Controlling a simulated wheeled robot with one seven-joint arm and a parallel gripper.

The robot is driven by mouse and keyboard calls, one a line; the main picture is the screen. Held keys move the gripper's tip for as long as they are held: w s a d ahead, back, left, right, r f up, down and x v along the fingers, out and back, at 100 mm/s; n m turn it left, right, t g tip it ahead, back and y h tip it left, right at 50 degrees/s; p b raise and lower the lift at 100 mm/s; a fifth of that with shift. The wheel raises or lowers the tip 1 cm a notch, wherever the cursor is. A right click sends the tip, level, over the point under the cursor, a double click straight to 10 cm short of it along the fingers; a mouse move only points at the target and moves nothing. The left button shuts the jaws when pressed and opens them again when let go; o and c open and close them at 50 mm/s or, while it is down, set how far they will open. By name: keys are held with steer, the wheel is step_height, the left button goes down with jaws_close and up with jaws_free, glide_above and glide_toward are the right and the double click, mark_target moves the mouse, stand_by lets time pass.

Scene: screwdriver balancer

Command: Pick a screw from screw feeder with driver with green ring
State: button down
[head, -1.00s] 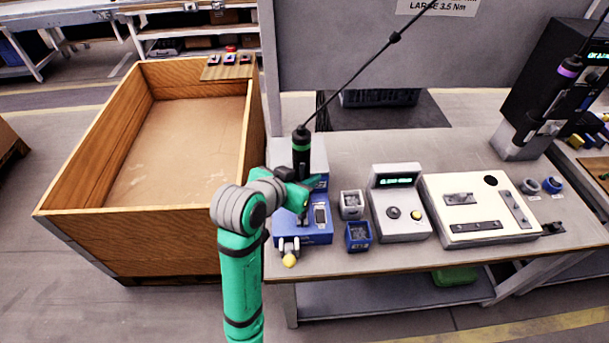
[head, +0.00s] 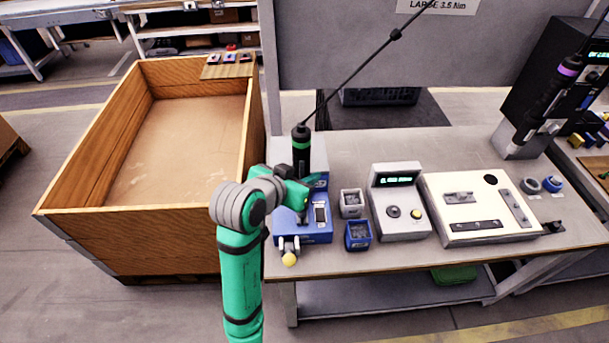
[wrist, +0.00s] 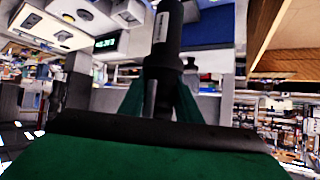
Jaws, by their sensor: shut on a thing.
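The black driver with a green ring (head: 301,145) stands upright in the head view, hanging on its cable above the blue screw feeder (head: 315,233). My gripper (head: 306,188) is shut on the driver's lower body. The driver's tip points down at the feeder, but my gripper and arm partly hide it, so I cannot tell if it touches a screw. In the wrist view the dark driver (wrist: 165,45) runs between the green fingers (wrist: 160,92).
Right of the feeder are a grey bin (head: 352,204), a blue bin (head: 358,236), a controller box (head: 400,205) and a white fixture plate (head: 480,232). A driver with a purple ring (head: 550,100) stands at the far right. A wooden crate (head: 150,240) is on the left.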

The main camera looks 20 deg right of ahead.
steer(key=shift+r, duration=3.15)
